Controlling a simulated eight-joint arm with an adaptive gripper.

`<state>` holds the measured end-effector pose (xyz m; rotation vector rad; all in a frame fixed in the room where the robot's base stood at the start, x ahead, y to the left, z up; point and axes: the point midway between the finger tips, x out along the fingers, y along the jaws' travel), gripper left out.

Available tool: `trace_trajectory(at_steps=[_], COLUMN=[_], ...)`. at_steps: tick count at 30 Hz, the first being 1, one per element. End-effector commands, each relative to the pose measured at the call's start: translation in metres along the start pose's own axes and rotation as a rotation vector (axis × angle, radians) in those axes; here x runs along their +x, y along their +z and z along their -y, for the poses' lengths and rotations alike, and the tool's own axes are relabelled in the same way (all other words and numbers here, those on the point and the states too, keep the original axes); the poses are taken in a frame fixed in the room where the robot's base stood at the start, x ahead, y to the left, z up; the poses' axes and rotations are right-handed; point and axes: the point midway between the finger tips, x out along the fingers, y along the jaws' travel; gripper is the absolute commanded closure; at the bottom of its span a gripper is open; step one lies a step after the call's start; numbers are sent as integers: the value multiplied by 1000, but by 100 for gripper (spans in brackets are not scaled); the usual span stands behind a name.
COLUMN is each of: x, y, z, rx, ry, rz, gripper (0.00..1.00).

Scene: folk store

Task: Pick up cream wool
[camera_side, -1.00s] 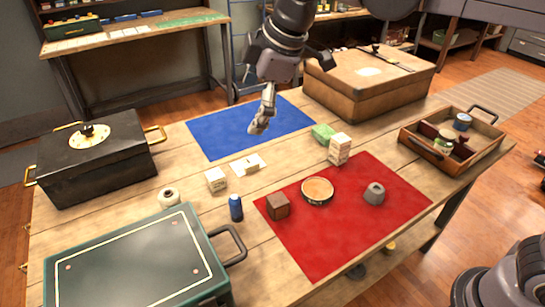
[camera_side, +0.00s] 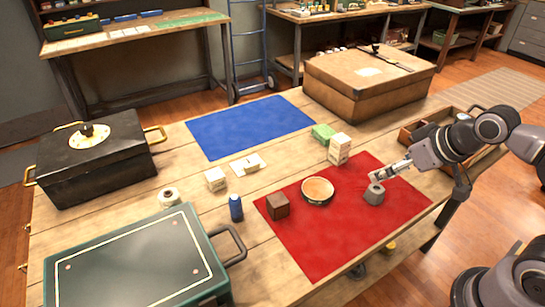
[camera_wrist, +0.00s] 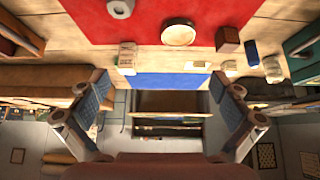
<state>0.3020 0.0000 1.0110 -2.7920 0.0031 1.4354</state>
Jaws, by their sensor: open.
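The cream wool appears to be the small round cream ball (camera_side: 169,198) on the wooden table, just behind the green case. In the wrist view a small cream thing (camera_wrist: 272,69) near the blue spool seems to be the same ball.
Near the ball are a blue spool (camera_side: 236,208), cream blocks (camera_side: 215,179) and the green case (camera_side: 135,265). The blue mat (camera_side: 250,127) is clear.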

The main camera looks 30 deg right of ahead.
Motion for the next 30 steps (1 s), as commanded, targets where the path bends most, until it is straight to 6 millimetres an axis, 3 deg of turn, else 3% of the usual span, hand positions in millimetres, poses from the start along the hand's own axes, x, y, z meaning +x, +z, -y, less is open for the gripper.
trace_trajectory(at_steps=[1,3,17,23,30], x=[0,0,2,14,42], y=[0,0,-8,-44,-94], z=[0,0,7,39,94], rx=[2,1,42,284,662], ry=[0,0,-23,-135,-301], rz=[-1,-1,0,16,94], gripper=[9,28,28,28,28])
